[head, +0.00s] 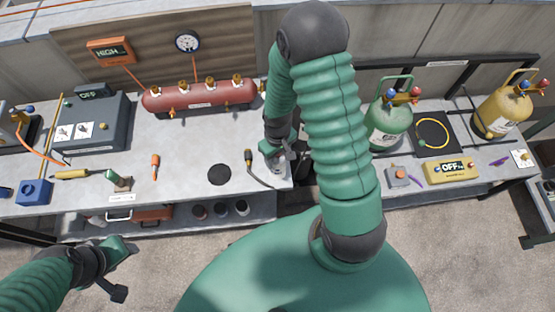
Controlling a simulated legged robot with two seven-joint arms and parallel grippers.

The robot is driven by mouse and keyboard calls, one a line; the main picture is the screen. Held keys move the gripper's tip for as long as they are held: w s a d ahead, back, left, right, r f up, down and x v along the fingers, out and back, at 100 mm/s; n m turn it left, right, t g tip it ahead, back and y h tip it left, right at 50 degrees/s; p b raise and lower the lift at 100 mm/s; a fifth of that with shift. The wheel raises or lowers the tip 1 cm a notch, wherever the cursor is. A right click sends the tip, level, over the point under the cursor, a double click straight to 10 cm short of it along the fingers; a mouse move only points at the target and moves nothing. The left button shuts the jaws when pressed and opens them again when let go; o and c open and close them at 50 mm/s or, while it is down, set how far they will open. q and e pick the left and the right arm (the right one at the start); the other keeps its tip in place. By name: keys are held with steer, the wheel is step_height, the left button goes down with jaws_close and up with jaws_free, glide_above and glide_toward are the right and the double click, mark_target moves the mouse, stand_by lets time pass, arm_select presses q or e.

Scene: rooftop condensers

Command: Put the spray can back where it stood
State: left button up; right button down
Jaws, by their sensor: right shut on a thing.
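My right gripper (279,156) is at the right end of the left bench, shut on a small pale grey thing (268,148), which I take to be the spray can. The gripper and wrist hide most of it, and I cannot tell whether it touches the bench. A black round patch (219,174) lies bare on the bench to the left of the gripper. My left gripper (121,269) is open and empty over the floor at the lower left.
A red tank (200,96) stands behind. Several cups (221,210) sit on the lower shelf.

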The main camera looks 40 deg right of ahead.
steer(key=shift+a, duration=0.15)
steer(key=c, duration=0.9)
jaws_free()
steer(key=shift+f, duration=0.1)
steer(key=shift+c, duration=0.2)
steer(key=o, duration=0.4)
steer(key=shift+c, duration=0.2)
step_height(320, 180, up, 12)
steer(key=shift+a+r, duration=0.15)
steer(key=s+a+t+b, duration=0.1)
steer(key=a+t+b, duration=0.1)
steer(key=a, duration=0.7)
steer(key=shift+s+n+t+b, duration=0.25)
steer(key=shift+n+t+b, duration=0.05)
steer(key=shift+b, duration=0.25)
